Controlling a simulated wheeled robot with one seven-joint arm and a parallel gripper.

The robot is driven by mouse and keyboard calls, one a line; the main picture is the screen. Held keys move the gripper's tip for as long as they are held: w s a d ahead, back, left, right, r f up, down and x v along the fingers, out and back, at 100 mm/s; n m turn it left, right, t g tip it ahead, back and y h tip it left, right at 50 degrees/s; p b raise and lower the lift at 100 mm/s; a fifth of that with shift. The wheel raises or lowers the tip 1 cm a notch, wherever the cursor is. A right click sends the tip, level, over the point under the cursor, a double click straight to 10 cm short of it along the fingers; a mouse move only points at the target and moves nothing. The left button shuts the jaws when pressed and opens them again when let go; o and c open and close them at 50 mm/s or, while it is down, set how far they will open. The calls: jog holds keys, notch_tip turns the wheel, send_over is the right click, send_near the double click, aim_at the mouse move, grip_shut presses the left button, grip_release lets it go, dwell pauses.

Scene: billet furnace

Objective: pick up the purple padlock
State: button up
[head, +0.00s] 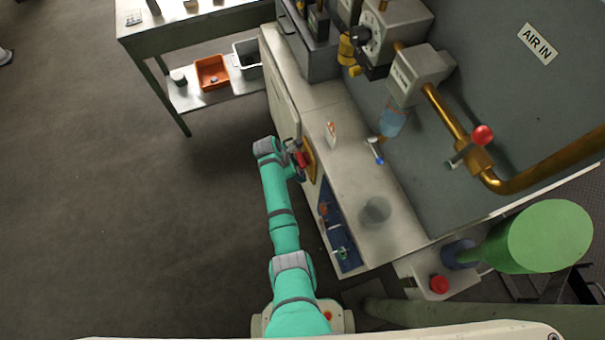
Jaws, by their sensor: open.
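My turquoise arm reaches forward to the cabinet's front. My gripper (298,154) is small and dark here, open, close to a red thing on an orange-yellow plate (310,160); whether it touches them cannot be told. A dark blue open tray (348,263) lies in the cabinet's side, nearer to me than the gripper. It holds a few small items, among them a reddish one (323,208) and a green one (342,253). I cannot make out a purple padlock for certain; the items are too small and shaded.
Brass piping with a red knob (483,135) runs at right. A green cylinder (550,237) stands near right. An orange bin (212,72) sits far left. Floor at left is clear.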

aim_at(301, 173)
jog(key=shift+x, duration=1.95)
jog(key=shift+s+a, duration=0.1)
jog(key=shift+c, duration=0.4)
jog(key=c, duration=1.1)
jog(key=shift+r, duration=0.15)
jog(key=s+a, duration=0.2)
jog(key=a, duration=0.6)
jog(key=s+a, duration=0.3)
jog(key=a, duration=0.6)
jog(key=shift+s, duration=0.3)
